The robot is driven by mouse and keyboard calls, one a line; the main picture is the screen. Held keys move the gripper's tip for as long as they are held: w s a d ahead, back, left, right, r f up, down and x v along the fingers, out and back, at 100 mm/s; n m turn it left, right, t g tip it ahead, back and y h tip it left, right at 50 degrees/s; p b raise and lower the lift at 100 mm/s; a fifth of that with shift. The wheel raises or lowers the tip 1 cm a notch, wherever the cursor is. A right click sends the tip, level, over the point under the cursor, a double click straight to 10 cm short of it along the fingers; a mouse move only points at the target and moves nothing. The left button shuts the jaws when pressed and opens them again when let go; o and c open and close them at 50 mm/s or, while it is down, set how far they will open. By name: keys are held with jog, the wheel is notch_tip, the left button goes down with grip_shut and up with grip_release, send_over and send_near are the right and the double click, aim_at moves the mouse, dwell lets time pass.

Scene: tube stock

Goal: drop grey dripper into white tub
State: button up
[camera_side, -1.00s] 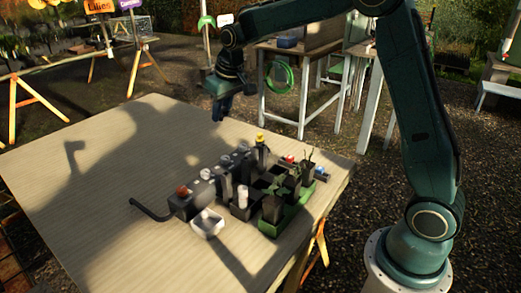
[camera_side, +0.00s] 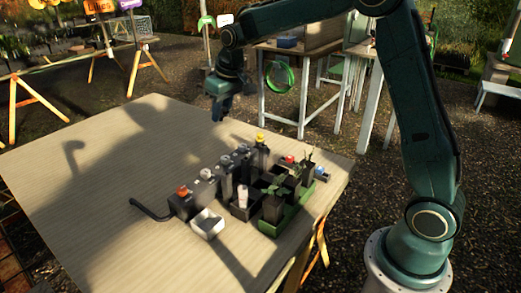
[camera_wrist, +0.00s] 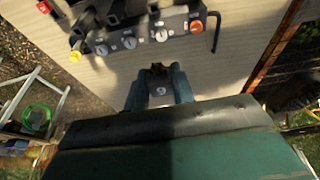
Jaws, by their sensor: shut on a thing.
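My gripper (camera_side: 222,112) hangs high over the far edge of the table, pointing down. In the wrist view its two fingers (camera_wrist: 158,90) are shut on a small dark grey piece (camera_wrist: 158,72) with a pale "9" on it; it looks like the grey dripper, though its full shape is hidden. The white tub (camera_side: 207,224) is a small open box on the table, at the near side of the dark control box, well away from my gripper. I cannot make it out in the wrist view.
The dark control box (camera_side: 180,205) carries dials, an orange button and a yellow one; a black cable (camera_side: 150,211) leaves its left end. A green crate (camera_side: 270,229) with dark compartments and several upright pieces stands right of the tub. The table's left half (camera_side: 90,210) is clear.

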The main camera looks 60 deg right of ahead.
jog(key=shift+f, duration=0.15)
jog(key=a+f, duration=0.5)
jog(key=f, duration=0.4)
jog(key=s+a+f, duration=0.1)
jog(key=a+f, duration=0.3)
jog(key=f, duration=0.5)
jog(key=shift+s+a, duration=0.2)
jog(key=shift+a, duration=0.15)
jog(key=shift+f, duration=0.2)
jog(key=shift+f, duration=2.9)
jog(key=o, duration=1)
jog(key=shift+o, duration=0.2)
jog(key=shift+r, duration=0.2)
